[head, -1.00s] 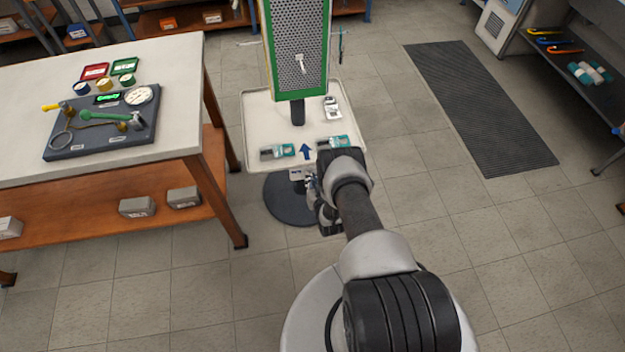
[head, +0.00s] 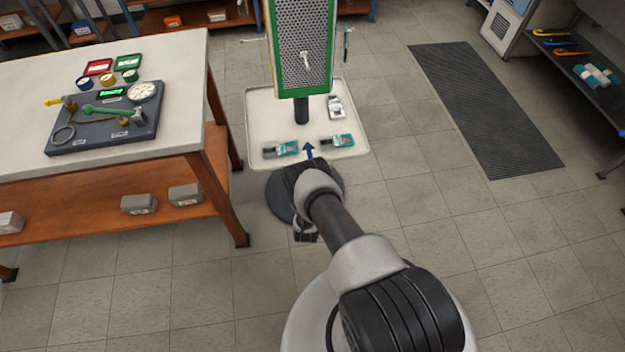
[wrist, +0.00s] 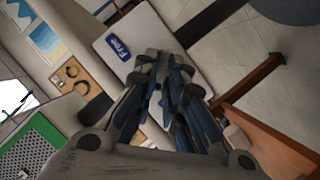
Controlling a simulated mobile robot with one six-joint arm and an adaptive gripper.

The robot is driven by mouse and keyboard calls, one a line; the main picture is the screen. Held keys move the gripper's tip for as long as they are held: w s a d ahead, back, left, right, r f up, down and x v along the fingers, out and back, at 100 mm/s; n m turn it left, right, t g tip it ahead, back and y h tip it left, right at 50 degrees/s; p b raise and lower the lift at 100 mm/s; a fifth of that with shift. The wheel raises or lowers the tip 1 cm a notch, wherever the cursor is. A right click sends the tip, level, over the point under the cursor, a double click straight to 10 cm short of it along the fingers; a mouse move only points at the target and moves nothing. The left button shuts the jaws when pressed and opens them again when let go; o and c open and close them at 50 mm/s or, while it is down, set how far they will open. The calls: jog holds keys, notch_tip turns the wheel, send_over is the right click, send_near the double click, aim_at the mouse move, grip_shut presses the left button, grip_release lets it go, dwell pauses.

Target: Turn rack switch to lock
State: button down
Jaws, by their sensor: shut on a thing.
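My gripper (wrist: 167,70) shows in the wrist view with its dark blue-black fingers closed together over a pale plate (wrist: 148,30). The plate bears a blue label reading "Free" (wrist: 118,46), left of the fingertips. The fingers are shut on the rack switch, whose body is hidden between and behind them. In the head view my arm's wrist covers the switch area in front of the rack. The rack is a green-framed perforated panel (head: 290,68) above a cream tray (head: 262,112); a blue arrow (head: 309,151) marks the tray's front edge.
A workbench (head: 180,60) with a regulator board (head: 100,140) stands at left, its leg (head: 225,200) near my arm. Teal-and-grey devices (head: 281,149) lie on the tray. A dark mat (head: 485,110) and open floor are at right.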

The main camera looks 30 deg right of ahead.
jog(key=shift+a+n, duration=0.1)
jog(key=shift+n, duration=0.3)
dwell(0.3)
jog(key=c, duration=1.7)
grip_release()
jog(key=shift+h, duration=0.3)
jog(key=shift+o, duration=0.2)
jog(key=v, duration=1.2)
